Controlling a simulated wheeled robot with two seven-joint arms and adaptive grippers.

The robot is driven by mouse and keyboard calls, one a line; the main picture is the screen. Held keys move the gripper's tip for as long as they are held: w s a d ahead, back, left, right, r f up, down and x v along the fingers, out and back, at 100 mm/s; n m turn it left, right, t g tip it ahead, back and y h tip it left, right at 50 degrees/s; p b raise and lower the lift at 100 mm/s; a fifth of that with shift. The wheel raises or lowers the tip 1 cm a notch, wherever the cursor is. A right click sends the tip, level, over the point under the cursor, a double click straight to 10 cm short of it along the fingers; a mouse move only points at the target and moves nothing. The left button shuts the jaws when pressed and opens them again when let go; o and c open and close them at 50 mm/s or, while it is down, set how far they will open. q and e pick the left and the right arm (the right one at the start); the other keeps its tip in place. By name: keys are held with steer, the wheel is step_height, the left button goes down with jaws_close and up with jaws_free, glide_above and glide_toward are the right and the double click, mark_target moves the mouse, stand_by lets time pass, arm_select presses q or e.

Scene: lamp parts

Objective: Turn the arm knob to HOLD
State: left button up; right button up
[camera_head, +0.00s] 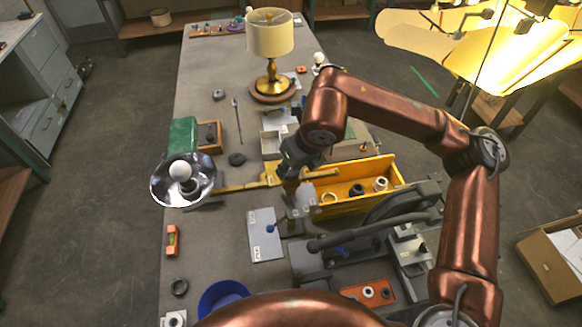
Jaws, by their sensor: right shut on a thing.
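A desk lamp with a yellow arm (238,186) lies across the middle of the bench. Its silver bowl shade (160,189) faces up at the left, with a white bulb (181,170) inside. My right gripper (291,184) reaches down at the yellow arm's joint, shut on what appears to be the arm knob. The gripper hides the knob and its pointer, so its setting cannot be read. A pale labelled plate (263,247) lies just below; its lettering is too small to read. My left gripper is out of view.
A yellow bin (344,207) with small parts stands right of the gripper. A brass table lamp (270,45) stands at the back. A green box (183,134), an orange tray (366,292) and a blue bowl (222,296) are also on the bench. Grey bench top (215,235) shows clear left of the plate.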

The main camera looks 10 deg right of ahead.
stand_by(0.4)
steer(key=o, duration=1.2)
steer(key=shift+c, duration=0.2)
steer(key=shift+r, duration=0.1)
steer(key=v, duration=1.2)
steer(key=shift+s, duration=0.1)
